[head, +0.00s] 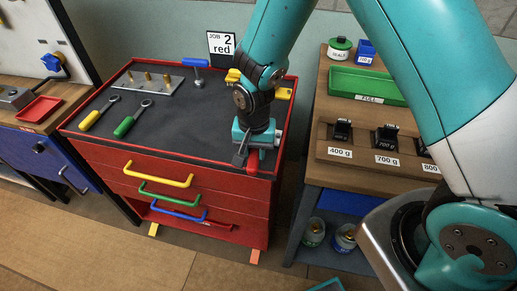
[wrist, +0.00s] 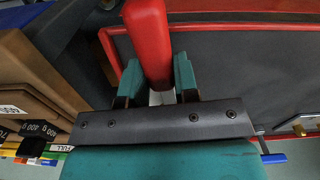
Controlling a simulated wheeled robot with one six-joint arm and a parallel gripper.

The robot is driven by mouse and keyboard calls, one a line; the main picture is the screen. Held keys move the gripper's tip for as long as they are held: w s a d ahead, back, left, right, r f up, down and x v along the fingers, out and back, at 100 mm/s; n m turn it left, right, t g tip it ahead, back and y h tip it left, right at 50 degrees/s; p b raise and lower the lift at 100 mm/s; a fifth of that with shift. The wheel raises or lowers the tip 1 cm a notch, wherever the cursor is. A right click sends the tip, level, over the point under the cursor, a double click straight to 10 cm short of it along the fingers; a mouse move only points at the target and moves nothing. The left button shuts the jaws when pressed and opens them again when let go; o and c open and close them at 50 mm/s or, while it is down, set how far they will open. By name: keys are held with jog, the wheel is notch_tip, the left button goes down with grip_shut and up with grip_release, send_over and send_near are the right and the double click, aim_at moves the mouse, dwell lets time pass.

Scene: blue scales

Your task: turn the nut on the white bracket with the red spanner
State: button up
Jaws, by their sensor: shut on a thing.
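My gripper (head: 257,150) is at the front right corner of the red tool chest's dark top, pointing down. In the wrist view my gripper (wrist: 158,85) is closed around a thick red handle (wrist: 150,40), which looks like the red spanner's. A small red part (head: 254,163) shows under the gripper in the head view. The spanner's jaw end is hidden, and I cannot tell whether it touches the top. I cannot make out the white bracket or its nut in either view; my arm covers part of the chest's back right.
A yellow spanner (head: 98,112) and a green spanner (head: 132,119) lie at the left of the chest top (head: 185,125). Behind them are a plate with brass pegs (head: 150,80) and a blue-handled fixture (head: 196,68). A sign (head: 221,43) reads "JOB 2 red". A wooden bench (head: 335,165) stands right.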

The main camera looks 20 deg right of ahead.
jog(key=shift+w+a+f+m, duration=0.1)
jog(key=shift+a+m, duration=0.3)
jog(key=shift+m, duration=0.1)
jog(key=shift+w+a+m, duration=0.45)
jog(key=shift+a+m, duration=0.25)
jog(key=shift+m, duration=0.2)
jog(key=shift+a, duration=0.1)
jog(key=shift+w+a+m, duration=0.55)
jog(key=shift+w+m, duration=0.05)
jog(key=shift+m, duration=0.3)
